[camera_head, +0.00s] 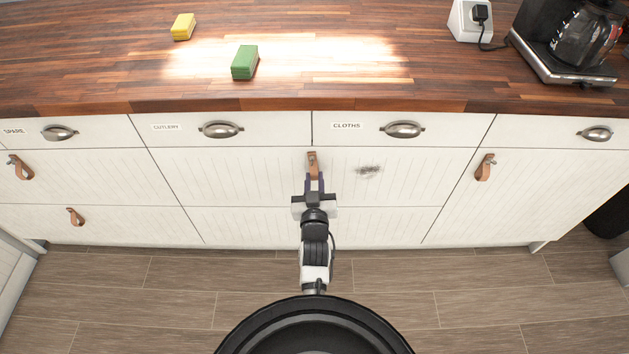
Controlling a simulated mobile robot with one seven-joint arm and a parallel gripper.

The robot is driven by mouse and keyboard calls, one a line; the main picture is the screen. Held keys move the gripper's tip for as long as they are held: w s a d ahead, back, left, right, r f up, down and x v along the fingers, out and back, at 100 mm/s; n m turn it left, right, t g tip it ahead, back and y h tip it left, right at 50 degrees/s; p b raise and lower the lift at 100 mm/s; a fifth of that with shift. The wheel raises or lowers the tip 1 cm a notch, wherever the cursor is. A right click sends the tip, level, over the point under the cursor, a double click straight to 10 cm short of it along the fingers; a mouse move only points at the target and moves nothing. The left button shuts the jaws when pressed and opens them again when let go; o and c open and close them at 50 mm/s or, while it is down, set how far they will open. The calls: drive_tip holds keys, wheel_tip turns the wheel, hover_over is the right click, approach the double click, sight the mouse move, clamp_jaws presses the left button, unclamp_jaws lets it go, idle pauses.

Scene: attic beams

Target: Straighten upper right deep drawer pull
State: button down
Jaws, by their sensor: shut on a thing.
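A brown leather loop pull (312,158) hangs at the top middle of the wide upper deep drawer front (230,178). The visible upper part of the pull looks about upright. My gripper (315,179) reaches up from below and is shut on the lower part of this pull, which the fingers partly hide. The drawer looks closed, its front level with those around it. A dark smudge (368,170) marks the front to the right of the pull.
Other leather pulls hang on the left upper drawer (23,168), left lower drawer (75,217) and right front (485,168). Metal cup handles (221,129) line the shallow drawers above. A green sponge (245,62), yellow sponge (183,27) and coffee maker (570,45) stand on the counter.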

drive_tip(key=shift+a+m, duration=0.3)
drive_tip(key=shift+m, duration=0.4)
drive_tip(key=c, duration=1.3)
unclamp_jaws()
drive_tip(key=shift+s, duration=0.15)
